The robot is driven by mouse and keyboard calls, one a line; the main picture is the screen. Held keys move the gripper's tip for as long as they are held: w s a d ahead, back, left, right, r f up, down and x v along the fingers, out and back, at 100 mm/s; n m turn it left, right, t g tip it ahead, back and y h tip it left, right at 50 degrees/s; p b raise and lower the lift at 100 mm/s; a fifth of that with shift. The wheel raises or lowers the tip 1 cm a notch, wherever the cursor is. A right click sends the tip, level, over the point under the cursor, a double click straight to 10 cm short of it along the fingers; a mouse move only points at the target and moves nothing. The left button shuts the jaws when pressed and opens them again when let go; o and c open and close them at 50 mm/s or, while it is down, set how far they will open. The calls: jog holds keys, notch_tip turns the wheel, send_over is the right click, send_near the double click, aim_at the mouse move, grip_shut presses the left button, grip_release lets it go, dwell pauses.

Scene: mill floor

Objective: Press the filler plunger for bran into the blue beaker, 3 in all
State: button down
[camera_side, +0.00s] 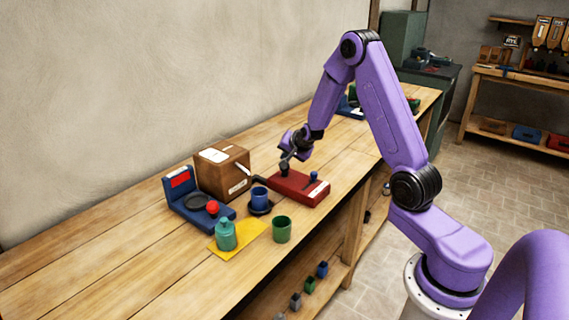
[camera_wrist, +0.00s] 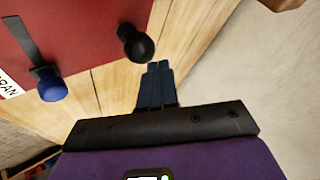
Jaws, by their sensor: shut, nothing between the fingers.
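The red filler (camera_side: 300,190) lies on the bench, with a black plunger knob (camera_wrist: 136,45) and a blue knob (camera_wrist: 50,85) in a slot on its top. A label reading BRAN (camera_wrist: 8,86) shows in the wrist view. The blue beaker (camera_side: 259,196) stands upright on a dark round base at the filler's left end. My gripper (camera_side: 286,163) is over the filler by the black knob. In the wrist view its shut, empty fingers (camera_wrist: 158,68) appear beside the black knob; whether they touch it I cannot tell. The beaker's contents are hidden.
A cardboard box (camera_side: 222,172) stands behind the beaker. A blue scale (camera_side: 184,204) with a red knob is left of it. The bench's left end is clear.

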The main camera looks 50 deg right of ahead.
jog(key=shift+f, duration=0.9)
dwell(0.9)
jog(key=shift+r, duration=1.35)
jog(key=shift+r, duration=0.1)
jog(key=shift+r, duration=2.45)
